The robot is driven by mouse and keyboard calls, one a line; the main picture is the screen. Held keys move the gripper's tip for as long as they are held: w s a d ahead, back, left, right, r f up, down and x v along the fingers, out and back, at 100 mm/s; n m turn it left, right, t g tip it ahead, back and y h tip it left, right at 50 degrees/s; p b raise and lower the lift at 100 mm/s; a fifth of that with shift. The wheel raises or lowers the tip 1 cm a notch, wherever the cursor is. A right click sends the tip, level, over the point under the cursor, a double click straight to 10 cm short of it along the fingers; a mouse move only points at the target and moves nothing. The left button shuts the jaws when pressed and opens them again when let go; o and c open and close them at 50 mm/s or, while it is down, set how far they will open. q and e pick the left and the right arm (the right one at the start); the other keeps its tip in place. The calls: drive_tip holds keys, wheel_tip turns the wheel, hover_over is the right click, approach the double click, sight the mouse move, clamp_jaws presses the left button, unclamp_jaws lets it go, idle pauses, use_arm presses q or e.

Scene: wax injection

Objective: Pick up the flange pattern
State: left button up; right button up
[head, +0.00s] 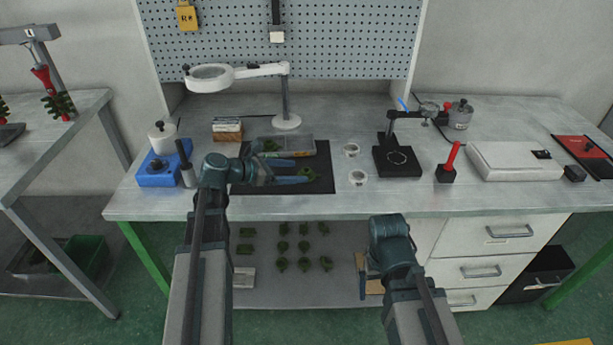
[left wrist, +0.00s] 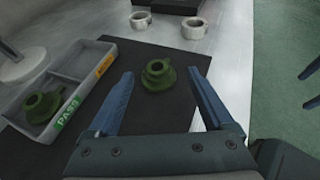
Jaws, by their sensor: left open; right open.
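A green flange pattern (left wrist: 158,75) lies on the black mat (left wrist: 175,115), between and just beyond the open fingers of my left gripper (left wrist: 163,92) in the left wrist view. It also shows in the head view (head: 305,173) beside the fingertips of my left gripper (head: 308,172). The left gripper is empty and apart from the part. A second green flange part (left wrist: 43,103) sits in the grey tray (left wrist: 112,60) with PASS and orange labels. My right gripper (head: 366,275) is low in front of the bench, its fingers partly hidden by its arm.
A magnifier lamp (head: 286,120) stands behind the tray. Two small white rings (head: 357,177) lie right of the mat, near a black stand (head: 398,162). A blue pot unit (head: 157,172) is at left. Several green parts (head: 303,246) lie on the lower shelf.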

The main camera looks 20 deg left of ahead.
sight(303, 171)
use_arm(q)
drive_tip(key=b+x, duration=0.2)
drive_tip(key=x, duration=0.2)
drive_tip(key=shift+w+d+f, duration=0.1)
drive_tip(key=shift+w+f, duration=0.2)
drive_tip(key=shift+w, duration=0.1)
drive_tip(key=shift+w+d, duration=0.15)
drive_tip(key=shift+d, duration=0.05)
clamp_jaws()
